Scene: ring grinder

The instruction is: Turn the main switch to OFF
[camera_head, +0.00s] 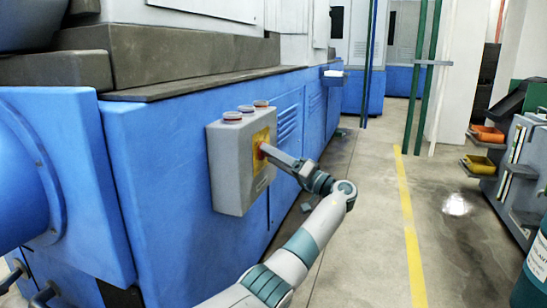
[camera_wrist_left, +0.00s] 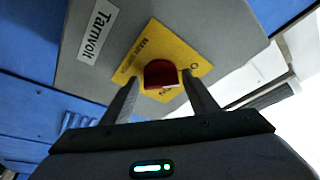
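The main switch is a red knob (camera_wrist_left: 161,74) on a yellow plate (camera_wrist_left: 144,47), on the front of a grey control box (camera_head: 231,165). The box is fixed to the side of a blue machine. In the head view the yellow plate (camera_head: 260,137) is partly hidden by my left gripper (camera_head: 264,149). In the left wrist view my left gripper (camera_wrist_left: 160,77) has its fingers apart, one on each side of the red knob, with small gaps visible. The plate's lettering is partly covered, and I cannot read the knob's setting. My right gripper is in neither view.
The blue machine (camera_head: 160,170) runs along the left. A yellow floor line (camera_head: 410,230) crosses open floor to the right. A rack with bins (camera_head: 483,163) and a teal drum (camera_head: 533,275) stand at the far right.

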